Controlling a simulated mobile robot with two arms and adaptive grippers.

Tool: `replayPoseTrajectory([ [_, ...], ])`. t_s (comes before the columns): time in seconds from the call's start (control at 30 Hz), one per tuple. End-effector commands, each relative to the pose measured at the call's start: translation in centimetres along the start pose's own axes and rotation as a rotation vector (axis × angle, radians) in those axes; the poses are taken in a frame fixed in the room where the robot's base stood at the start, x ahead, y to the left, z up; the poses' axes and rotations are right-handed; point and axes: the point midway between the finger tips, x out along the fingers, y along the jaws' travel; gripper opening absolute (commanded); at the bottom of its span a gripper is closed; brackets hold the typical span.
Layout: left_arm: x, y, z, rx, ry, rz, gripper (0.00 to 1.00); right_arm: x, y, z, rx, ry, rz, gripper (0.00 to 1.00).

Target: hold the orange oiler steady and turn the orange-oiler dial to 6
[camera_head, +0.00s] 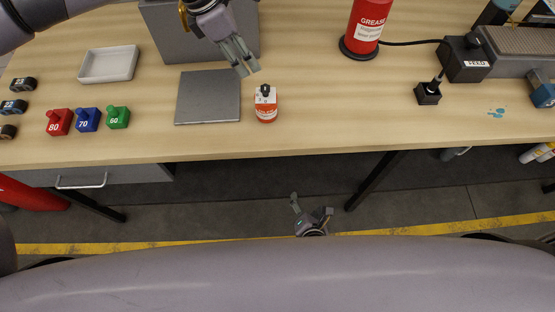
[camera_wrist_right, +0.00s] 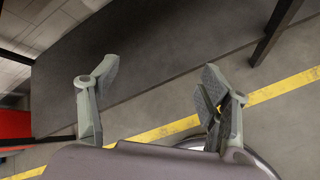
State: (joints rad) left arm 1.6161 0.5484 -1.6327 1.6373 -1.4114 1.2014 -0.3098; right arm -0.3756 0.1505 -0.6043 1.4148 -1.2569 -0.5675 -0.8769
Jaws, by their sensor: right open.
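The orange oiler (camera_head: 266,107) stands upright on the wooden table near its front edge, with a white upper part and a dark dial (camera_head: 265,91) on top. The dial's number is too small to read. My left gripper (camera_head: 246,66) is above and just left of the oiler, apart from it; its fingers look close together, and I cannot tell whether they are fully shut. My right gripper (camera_head: 312,212) is below the table's front edge, open and empty. In the right wrist view its two fingers (camera_wrist_right: 158,88) are spread wide over the floor.
A grey plate (camera_head: 208,97) lies left of the oiler, with a grey box (camera_head: 165,32) behind. Red (camera_head: 58,122), blue (camera_head: 87,120) and green (camera_head: 118,117) knobbed blocks and a white tray (camera_head: 108,64) are further left. A red grease can (camera_head: 367,25) stands at back right.

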Motion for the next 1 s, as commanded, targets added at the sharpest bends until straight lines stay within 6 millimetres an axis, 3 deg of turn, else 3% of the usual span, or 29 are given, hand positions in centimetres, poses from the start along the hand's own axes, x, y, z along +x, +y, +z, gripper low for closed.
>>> replayPoseTrajectory([
  [0.03,0.0,0.0,0.0,0.000,0.000,0.000,0.33,-0.9,2.7,1.1,-0.094,-0.046,0.059,0.71],
  [0.2,0.0,0.0,0.0,0.000,0.000,0.000,0.33,-4.9,10.9,5.1,-0.398,-0.245,0.218,0.71],
  [0.4,0.0,0.0,0.0,0.000,0.000,0.000,0.33,-10.1,17.7,8.8,-0.622,-0.470,0.319,0.71],
  [0.53,0.0,0.0,0.0,0.000,0.000,0.000,0.33,-12.3,19.9,10.2,-0.695,-0.562,0.343,0.71],
  [0.67,0.0,0.0,0.0,0.000,0.000,0.000,0.33,-13.2,20.9,10.9,-0.725,-0.605,0.351,0.71],
  [0.77,0.0,0.0,0.0,0.000,0.000,0.000,0.33,-12.8,21.4,11.3,-0.729,-0.614,0.352,0.71],
  [1.0,0.0,0.0,0.0,0.000,0.000,0.000,0.33,-9.5,23.5,13.0,-0.726,-0.614,0.351,0.71],
])
